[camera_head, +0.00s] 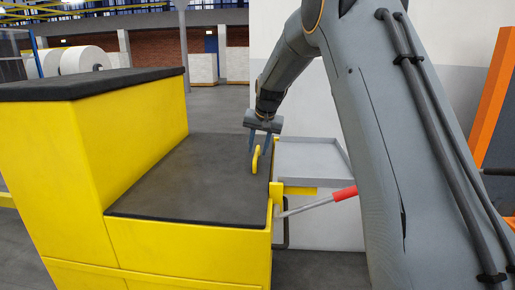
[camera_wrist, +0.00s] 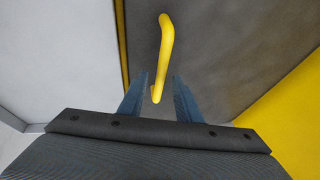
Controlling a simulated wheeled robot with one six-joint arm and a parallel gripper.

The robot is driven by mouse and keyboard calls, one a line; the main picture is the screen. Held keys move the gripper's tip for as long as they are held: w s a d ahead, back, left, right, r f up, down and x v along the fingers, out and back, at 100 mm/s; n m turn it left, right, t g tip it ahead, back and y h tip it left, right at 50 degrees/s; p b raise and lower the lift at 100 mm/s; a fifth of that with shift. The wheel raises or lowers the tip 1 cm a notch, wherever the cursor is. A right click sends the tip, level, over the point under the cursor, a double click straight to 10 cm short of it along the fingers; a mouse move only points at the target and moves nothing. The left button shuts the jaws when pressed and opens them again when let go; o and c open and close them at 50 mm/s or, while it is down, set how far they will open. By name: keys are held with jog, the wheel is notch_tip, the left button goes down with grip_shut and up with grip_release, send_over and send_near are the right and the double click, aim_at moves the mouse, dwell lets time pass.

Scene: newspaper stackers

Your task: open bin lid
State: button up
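The yellow bin (camera_head: 190,240) has a dark, flat lid (camera_head: 190,180), which lies closed in the head view. A yellow handle (camera_head: 255,160) stands up from the lid near its right edge. It also shows in the wrist view (camera_wrist: 164,55), running up from between the fingers. My gripper (camera_head: 261,148) is over the handle, fingers pointing down. In the wrist view my gripper (camera_wrist: 159,95) is open, with one finger on each side of the handle's near end and a gap to each. I cannot tell how deep the fingers reach.
A taller yellow block with a black top (camera_head: 90,84) rises left of the lid. A grey tray (camera_head: 310,158) and a lever with a red grip (camera_head: 344,193) are to the right. White paper rolls (camera_head: 84,60) stand far behind.

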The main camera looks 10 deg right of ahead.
jog(key=shift+w+a+f, duration=0.1)
jog(key=shift+f, duration=0.2)
grip_shut()
jog(key=shift+r, duration=0.15)
